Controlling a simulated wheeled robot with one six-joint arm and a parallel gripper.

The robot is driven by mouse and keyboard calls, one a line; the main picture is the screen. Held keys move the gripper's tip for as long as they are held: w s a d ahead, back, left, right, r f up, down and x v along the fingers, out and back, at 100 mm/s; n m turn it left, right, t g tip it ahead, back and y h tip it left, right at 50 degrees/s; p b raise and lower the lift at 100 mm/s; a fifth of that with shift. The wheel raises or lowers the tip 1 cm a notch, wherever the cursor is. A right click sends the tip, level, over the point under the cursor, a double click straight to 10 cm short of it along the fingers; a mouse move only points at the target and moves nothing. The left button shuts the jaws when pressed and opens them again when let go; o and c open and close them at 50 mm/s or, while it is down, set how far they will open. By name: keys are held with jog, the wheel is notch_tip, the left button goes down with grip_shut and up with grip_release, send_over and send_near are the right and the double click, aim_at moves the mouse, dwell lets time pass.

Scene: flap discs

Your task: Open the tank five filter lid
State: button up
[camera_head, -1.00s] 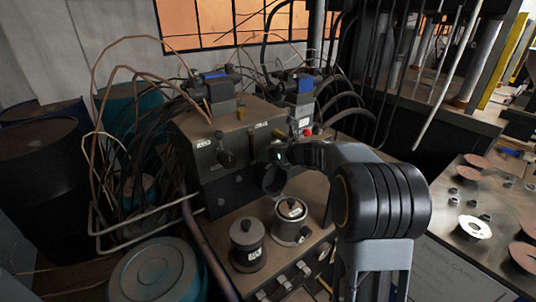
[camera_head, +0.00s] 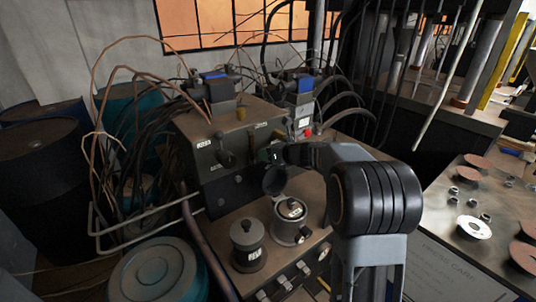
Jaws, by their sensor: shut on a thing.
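Two dark cylindrical filters stand on the machine's lower deck. The left filter (camera_head: 247,244) is covered by a knobbed lid, with a pale label on its front. The right filter (camera_head: 291,221) is uncovered, with a light rim and a label visible inside its mouth. A dark round lid (camera_head: 275,181) stands raised, steeply tilted, behind the right filter's mouth. My gripper (camera_head: 274,164) comes in from the right and is shut at the raised lid's upper edge. Its fingertips are dark and small, so the exact contact is unclear. The labels are too small to read.
The control box (camera_head: 228,140) with knobs and hoses stands close behind the gripper. A blue-lidded drum (camera_head: 155,272) is at the front left. A metal table (camera_head: 450,225) with discs and nuts lies to the right.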

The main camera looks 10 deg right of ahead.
grip_shut()
jog(key=shift+s+d+f+b, duration=0.1)
jog(key=shift+s+f+b, duration=0.15)
jog(key=shift+b, duration=0.5)
jog(key=shift+s+d+t+b, duration=0.15)
jog(key=shift+s+t+b, duration=0.2)
jog(key=shift+b, duration=0.6)
jog(key=shift+s+d+r+t+y+b, duration=0.25)
jog(key=shift+s+t+y+b, duration=0.2)
jog(key=shift+b, duration=0.8)
jog(key=shift+s+d+r+t+b, duration=0.15)
jog(key=shift+s+r+t+b, duration=0.15)
jog(key=shift+s+r+b, duration=0.25)
jog(key=shift+f, duration=0.1)
jog(key=o, duration=0.9)
grip_release()
jog(key=shift+c, duration=0.2)
